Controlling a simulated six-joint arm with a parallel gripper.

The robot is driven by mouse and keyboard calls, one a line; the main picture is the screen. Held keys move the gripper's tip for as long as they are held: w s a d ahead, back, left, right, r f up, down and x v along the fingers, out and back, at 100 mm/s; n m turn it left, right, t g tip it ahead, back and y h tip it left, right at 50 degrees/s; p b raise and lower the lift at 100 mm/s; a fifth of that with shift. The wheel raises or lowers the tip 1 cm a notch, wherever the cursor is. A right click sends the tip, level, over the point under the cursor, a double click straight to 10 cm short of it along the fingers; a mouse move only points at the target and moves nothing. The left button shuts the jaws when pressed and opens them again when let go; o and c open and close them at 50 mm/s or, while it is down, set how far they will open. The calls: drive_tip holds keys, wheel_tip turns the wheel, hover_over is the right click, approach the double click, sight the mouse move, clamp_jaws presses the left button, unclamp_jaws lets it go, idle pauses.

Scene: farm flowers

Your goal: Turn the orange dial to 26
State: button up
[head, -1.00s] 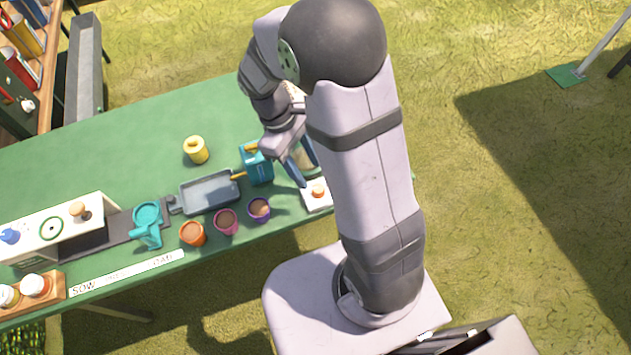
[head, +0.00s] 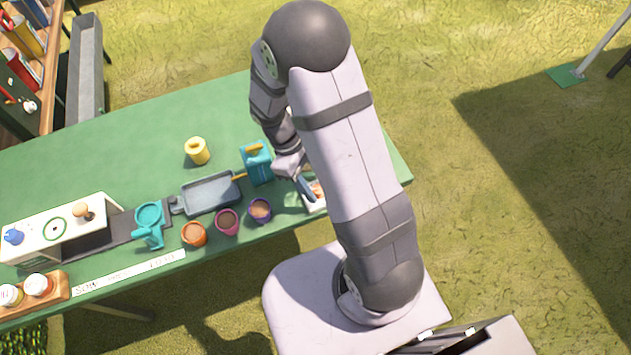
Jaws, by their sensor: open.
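The orange dial (head: 319,188) sits on a small white base (head: 316,207) near the right end of the green table. It is partly hidden by my gripper and arm. My gripper (head: 308,187) is open and points down at the dial. One dark finger shows just left of the dial, overlapping it in the picture. The other finger is hard to make out. I cannot tell whether the fingers touch the dial. The dial's number marks are too small to read.
A grey tray (head: 211,194), a purple pot (head: 260,210), a pink pot (head: 227,222) and an orange pot (head: 194,234) are further left. A yellow cup (head: 197,151) stands behind. The table's back right is clear.

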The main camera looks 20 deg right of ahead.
drive_tip(key=shift+s+d+f, duration=0.15)
drive_tip(key=shift+f, duration=0.25)
drive_tip(key=c, duration=1.1)
drive_tip(key=shift+o, duration=0.2)
